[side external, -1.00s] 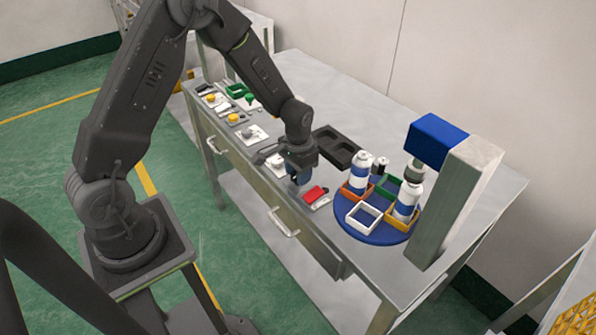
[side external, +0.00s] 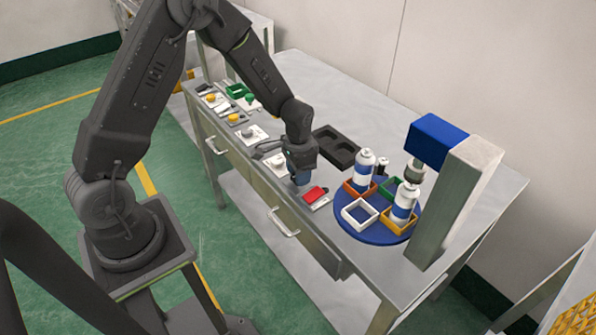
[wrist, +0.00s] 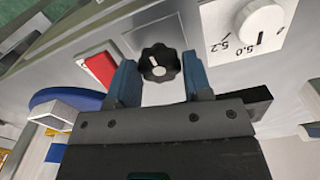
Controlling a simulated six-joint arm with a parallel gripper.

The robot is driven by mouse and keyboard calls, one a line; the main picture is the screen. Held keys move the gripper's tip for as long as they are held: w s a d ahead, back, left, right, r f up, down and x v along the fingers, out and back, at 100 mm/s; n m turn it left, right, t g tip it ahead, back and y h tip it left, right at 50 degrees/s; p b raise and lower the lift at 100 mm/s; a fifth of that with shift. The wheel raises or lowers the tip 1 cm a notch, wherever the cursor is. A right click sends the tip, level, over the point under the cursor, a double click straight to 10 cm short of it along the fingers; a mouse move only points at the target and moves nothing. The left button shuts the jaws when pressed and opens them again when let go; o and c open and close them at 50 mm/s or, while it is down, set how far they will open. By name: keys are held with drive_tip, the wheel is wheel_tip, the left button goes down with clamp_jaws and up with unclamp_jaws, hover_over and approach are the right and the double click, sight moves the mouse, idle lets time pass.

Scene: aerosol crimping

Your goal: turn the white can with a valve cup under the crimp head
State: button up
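A blue turntable (side external: 375,236) carries several coloured square holders. One white can (side external: 365,168) with a blue band stands in the red-orange holder (side external: 357,190) at the back left. Another white can (side external: 404,203) with a blue band stands in the yellow-orange holder (side external: 398,226) at the right. The valve cup is too small to make out on either. The grey crimp head (side external: 414,168) hangs behind and above the right can.
The white holder (side external: 360,215) is empty; the green holder (side external: 391,187) is partly hidden. A red switch (side external: 315,194) lies beside my gripper, and a white dial (wrist: 260,20) shows beyond it. The crimp post (side external: 455,205) stands right. A black tray (side external: 335,147) lies behind.

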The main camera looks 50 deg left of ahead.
drive_tip(key=o, duration=0.4)
wheel_tip(320, 180, up, 14)
drive_tip(key=shift+f, duration=0.1)
idle(0.4)
drive_tip(key=s+d+r+t, duration=0.2)
drive_tip(key=s+r, duration=0.2)
drive_tip(key=s, duration=0.2)
drive_tip(key=s+d+r+n+t, duration=0.1)
drive_tip(key=s+d+r, duration=0.1)
drive_tip(key=s+r, duration=0.3)
drive_tip(key=s+d+r+n+t, duration=0.1)
drive_tip(key=s+r, duration=0.3)
drive_tip(key=s, duration=0.5)
drive_tip(key=shift+s+d+r+t, duration=0.15)
drive_tip(key=shift+d+r+t, duration=0.05)
drive_tip(key=shift+d+t, duration=0.55)
